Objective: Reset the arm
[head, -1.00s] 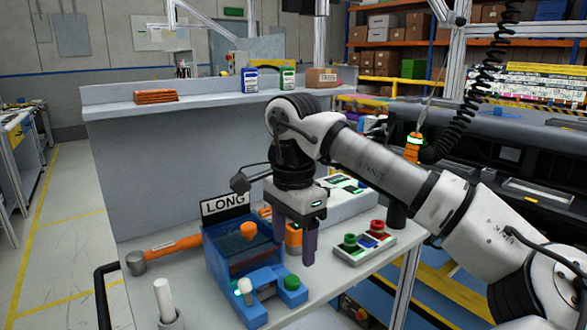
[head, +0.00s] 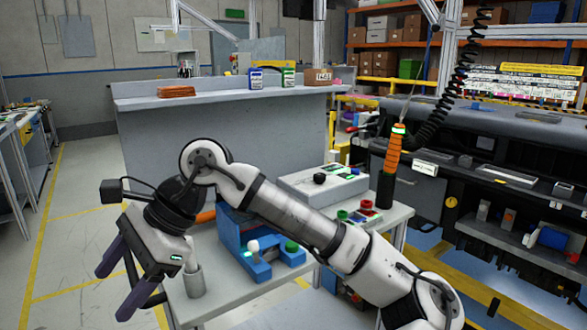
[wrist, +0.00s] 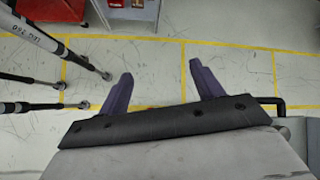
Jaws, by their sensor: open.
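My gripper (head: 125,278) is at the left in the head view, held out past the left end of the grey work table (head: 228,310). Its two purple fingers are apart with nothing between them. In the wrist view my gripper (wrist: 158,82) points over the grey floor with yellow lines, and its fingers are spread and empty. My arm reaches from the lower right across the table and hides part of it.
On the table are a blue fixture (head: 262,262) with a white and a green knob, a grey cup (head: 193,280), and a pale box (head: 325,182). In the wrist view, grey poles (wrist: 50,48) stand at left; the floor is open.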

